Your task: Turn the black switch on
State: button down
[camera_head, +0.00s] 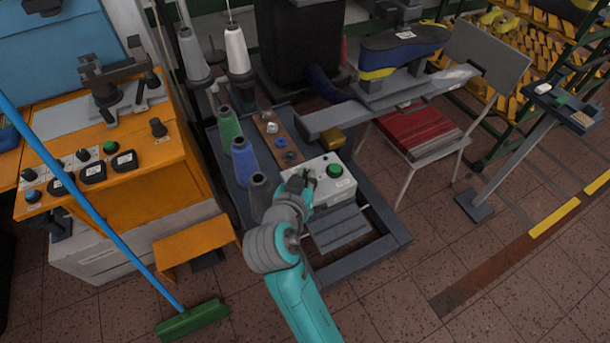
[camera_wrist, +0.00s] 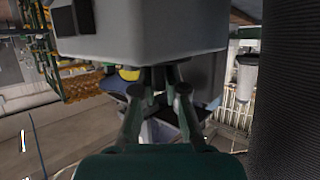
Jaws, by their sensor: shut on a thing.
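A light grey control box (camera_head: 338,188) with a green button (camera_head: 334,171) on top stands on the dark machine frame. My gripper (camera_head: 304,181) is at the left part of this box, coming from the front. In the wrist view the box (camera_wrist: 140,38) fills the upper middle, and my gripper's fingers (camera_wrist: 156,92) reach up to its face. They are closed around a small dark part there, which looks like the black switch (camera_wrist: 159,77). The fingers hide much of the switch, and its on or off position cannot be told. In the head view my gripper covers it.
An orange control cabinet (camera_head: 150,190) and a blue-handled broom (camera_head: 105,225) are further left. The floor at front right is clear.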

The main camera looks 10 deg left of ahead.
jog(key=shift+m+h, duration=0.3)
jog(key=shift+h, duration=0.1)
jog(key=c, duration=1.2)
grip_release()
jog(key=v, duration=1.2)
